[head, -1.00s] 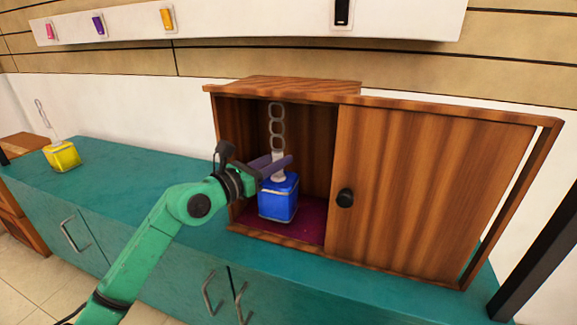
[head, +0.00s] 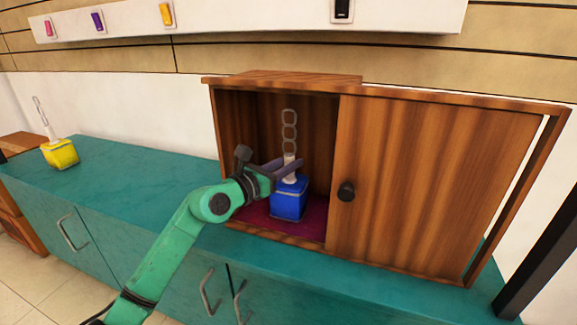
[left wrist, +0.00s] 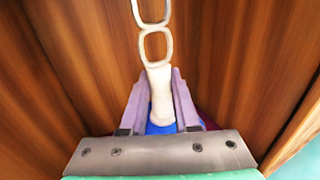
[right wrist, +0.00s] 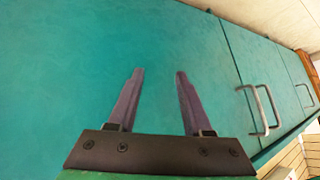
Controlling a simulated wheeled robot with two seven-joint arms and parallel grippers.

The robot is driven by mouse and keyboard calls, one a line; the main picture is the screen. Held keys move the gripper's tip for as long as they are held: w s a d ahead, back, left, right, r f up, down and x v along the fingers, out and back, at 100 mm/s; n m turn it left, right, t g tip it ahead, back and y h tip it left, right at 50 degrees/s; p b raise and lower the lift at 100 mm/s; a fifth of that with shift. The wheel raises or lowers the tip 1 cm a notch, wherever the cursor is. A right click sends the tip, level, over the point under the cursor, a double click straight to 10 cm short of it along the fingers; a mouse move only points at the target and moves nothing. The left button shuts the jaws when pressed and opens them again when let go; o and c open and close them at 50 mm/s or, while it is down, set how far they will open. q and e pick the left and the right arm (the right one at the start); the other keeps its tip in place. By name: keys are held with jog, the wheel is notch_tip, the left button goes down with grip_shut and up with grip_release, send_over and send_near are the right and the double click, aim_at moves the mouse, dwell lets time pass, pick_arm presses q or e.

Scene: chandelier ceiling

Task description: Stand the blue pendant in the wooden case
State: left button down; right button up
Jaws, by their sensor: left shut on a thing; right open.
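The blue pendant (head: 289,200) has a blue block, a pale neck and a chain of grey links above it. It is upright inside the open left part of the wooden case (head: 440,180), over the purple-red floor (head: 262,212). I cannot tell whether its base touches that floor. My left gripper (head: 287,167) is shut on the pale neck. The left wrist view shows the neck (left wrist: 161,95) between both fingers (left wrist: 160,100), with the blue block mostly hidden below. My right gripper (right wrist: 154,85) is open and empty, facing teal cabinet fronts; it is not in the head view.
A wooden sliding door (head: 430,180) with a black knob (head: 346,191) covers the case's right part. A yellow pendant (head: 60,153) stands on the left of the teal counter (head: 130,180), which is clear between it and the case. A white wall panel (head: 250,18) holds coloured tags.

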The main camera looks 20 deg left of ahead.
pick_arm(q)
jog(key=shift+r, duration=0.1)
jog(key=c, duration=0.6)
grip_release()
jog(key=shift+c, duration=0.2)
pick_arm(e)
jog(key=shift+a, duration=0.15)
pick_arm(q)
jog(key=shift+s, duration=0.1)
jog(key=v, duration=1.2)
pick_arm(e)
jog(key=shift+a+f+t, duration=0.15)
jog(key=shift+a+t, duration=0.1)
jog(key=shift+t, duration=0.05)
